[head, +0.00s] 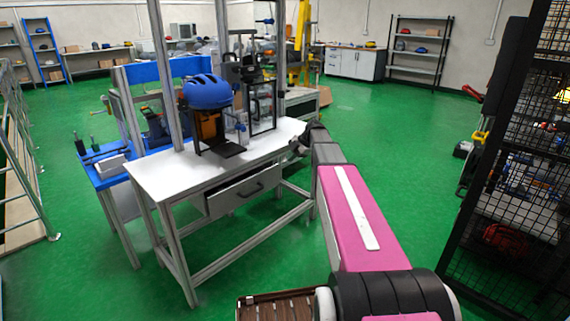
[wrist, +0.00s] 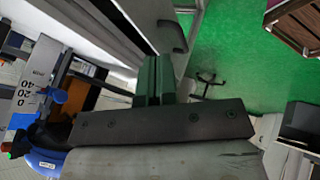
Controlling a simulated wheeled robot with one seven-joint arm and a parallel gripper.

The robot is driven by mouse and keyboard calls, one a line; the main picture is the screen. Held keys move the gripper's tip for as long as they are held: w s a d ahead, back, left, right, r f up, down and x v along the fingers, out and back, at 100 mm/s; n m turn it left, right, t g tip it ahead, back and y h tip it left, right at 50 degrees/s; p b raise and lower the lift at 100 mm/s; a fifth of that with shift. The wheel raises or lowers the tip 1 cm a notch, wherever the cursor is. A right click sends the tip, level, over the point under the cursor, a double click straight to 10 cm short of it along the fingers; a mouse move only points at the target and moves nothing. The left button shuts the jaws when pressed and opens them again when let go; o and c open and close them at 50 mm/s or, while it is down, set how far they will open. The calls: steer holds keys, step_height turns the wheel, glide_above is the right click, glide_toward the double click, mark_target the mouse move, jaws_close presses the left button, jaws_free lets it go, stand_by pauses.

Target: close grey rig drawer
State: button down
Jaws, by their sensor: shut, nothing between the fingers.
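The grey rig drawer (head: 235,198) sits under the white top of the rig table in the head view. Its front stands out a little from the table frame, with a dark gap at its left, so it looks partly open. A dark bar handle (head: 250,189) is on its front; a grey handle (wrist: 172,37) also shows in the wrist view, just beyond the fingers. My gripper (head: 301,143) is near the right end of the table. In the wrist view the green fingers of my gripper (wrist: 152,80) are together and empty, close to the handle; contact cannot be told.
The white rig table (head: 150,178) carries a drop tower with a blue helmet (head: 207,92). The helmet also shows in the wrist view (wrist: 45,163). A blue workbench (head: 100,170) stands behind at left. A black mesh cage (head: 500,200) is at right. Green floor is clear between.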

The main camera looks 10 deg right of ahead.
steer(key=w+d+f+t+h, duration=0.25)
steer(key=d+f+h, duration=0.2)
steer(key=d, duration=0.25)
steer(key=w+d+f+t+h, duration=0.1)
steer(key=d+f+t+h, duration=0.3)
steer(key=d, duration=0.3)
steer(key=n+t+y, duration=0.6)
steer(key=n+y, duration=0.6)
steer(key=n, duration=0.7)
glide_toward(274, 167)
steer(key=x, duration=0.7)
steer(key=shift+w+a+r, duration=0.1)
steer(key=shift+w, duration=0.15)
